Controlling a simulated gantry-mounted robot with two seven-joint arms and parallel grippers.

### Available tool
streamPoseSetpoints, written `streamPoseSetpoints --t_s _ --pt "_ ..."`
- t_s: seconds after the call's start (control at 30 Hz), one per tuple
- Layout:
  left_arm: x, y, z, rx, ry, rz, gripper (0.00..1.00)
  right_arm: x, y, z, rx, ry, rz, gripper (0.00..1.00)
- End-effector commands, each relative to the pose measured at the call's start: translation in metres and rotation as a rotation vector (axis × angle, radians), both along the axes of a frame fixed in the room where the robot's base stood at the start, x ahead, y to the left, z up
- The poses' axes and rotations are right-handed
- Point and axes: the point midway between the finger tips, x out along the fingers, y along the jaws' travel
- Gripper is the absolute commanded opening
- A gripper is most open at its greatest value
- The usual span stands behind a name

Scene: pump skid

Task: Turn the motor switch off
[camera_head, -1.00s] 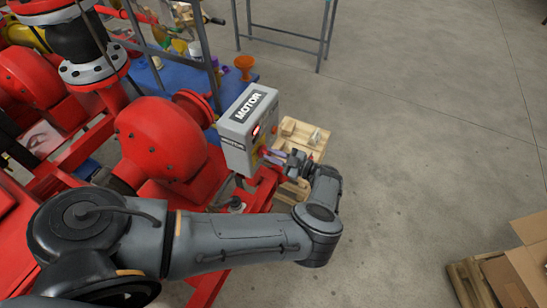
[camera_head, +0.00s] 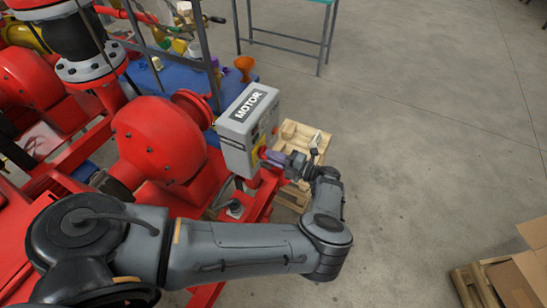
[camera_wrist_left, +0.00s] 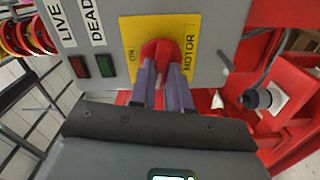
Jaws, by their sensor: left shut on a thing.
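The grey motor switch box (camera_head: 238,150), labelled MOTOR, stands beside the red pump. In the left wrist view, its red rotary knob (camera_wrist_left: 161,50) sits on a yellow plate (camera_wrist_left: 130,25) marked ON and MOTOR. My left gripper (camera_head: 266,154) is at the front of the box, shut on the red knob; its two fingers (camera_wrist_left: 165,84) pinch the knob's sides. The fingers hide part of the knob, so its exact setting is unclear. A red lamp (camera_wrist_left: 78,66) and a green lamp (camera_wrist_left: 106,66) by the LIVE and DEAD labels both look dark. My right gripper is out of view.
Red pump housing (camera_head: 160,138) and pipework fill the left. A wooden pallet (camera_head: 318,145) lies behind the gripper. A cardboard box (camera_head: 530,275) on a pallet stands at the lower right. The grey floor (camera_head: 430,130) between is clear.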

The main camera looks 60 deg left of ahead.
Motion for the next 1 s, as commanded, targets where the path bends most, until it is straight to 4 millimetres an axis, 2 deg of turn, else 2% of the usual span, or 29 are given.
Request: streamPoseSetpoints --t_s 0.4,0.97,1.0 --pt "0.0002 -0.0001 -0.0006 0.113 -0.171 0.000 0.00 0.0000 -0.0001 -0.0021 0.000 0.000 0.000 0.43" --pt "0.0002 -0.0001 -0.0007 0.131 -0.197 0.000 0.00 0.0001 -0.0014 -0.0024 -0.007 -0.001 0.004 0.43" --pt "0.0003 -0.0002 -0.0007 0.131 -0.197 0.000 0.20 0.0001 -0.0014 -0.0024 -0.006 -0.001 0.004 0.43"
